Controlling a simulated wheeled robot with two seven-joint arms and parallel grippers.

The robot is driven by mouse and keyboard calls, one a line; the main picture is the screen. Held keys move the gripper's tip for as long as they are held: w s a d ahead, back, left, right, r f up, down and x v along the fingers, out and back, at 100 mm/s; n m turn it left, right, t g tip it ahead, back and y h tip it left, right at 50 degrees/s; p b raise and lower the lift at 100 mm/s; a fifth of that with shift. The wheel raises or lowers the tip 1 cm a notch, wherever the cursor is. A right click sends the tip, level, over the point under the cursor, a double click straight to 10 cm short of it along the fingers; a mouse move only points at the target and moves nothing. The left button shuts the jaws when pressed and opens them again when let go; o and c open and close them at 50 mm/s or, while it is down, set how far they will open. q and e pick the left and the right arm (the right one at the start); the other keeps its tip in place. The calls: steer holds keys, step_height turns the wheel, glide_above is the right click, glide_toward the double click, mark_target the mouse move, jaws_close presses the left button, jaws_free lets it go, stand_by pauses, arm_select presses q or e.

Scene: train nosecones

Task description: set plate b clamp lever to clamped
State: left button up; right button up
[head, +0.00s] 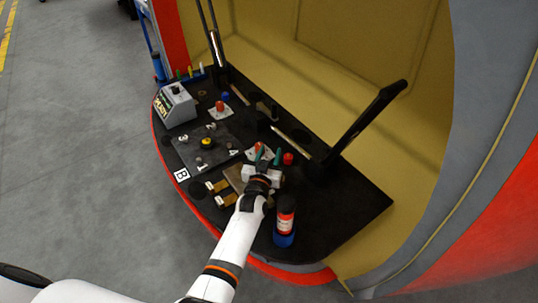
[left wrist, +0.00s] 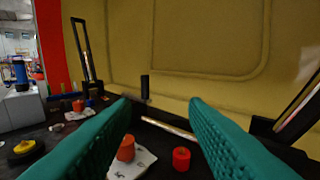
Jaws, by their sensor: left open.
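A flat dark plate (head: 205,150) numbered 1 to 4, with a yellow knob (head: 207,143), lies on the black bench beside a white "B" label (head: 182,175). I cannot tell for certain which part is plate B's clamp lever. A metal rod (head: 290,138) lies behind my gripper; in the left wrist view the rod (left wrist: 170,128) has a short upright black handle (left wrist: 145,88) near its left end. My left gripper (head: 266,156) is open over the bench, its green fingers (left wrist: 160,105) apart with nothing held. It hides part of the bench. My right gripper is not in view.
A red knob on a white card (left wrist: 126,150) and a red cap (left wrist: 181,158) stand close below the fingers. A red-and-blue bottle (head: 285,222) stands right of my forearm. A tall black bar (head: 365,122) rises at the right. A grey box (head: 175,104) stands at the left.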

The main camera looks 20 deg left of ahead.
arm_select(q)
steer(key=shift+r, duration=0.5)
steer(key=shift+f, duration=0.1)
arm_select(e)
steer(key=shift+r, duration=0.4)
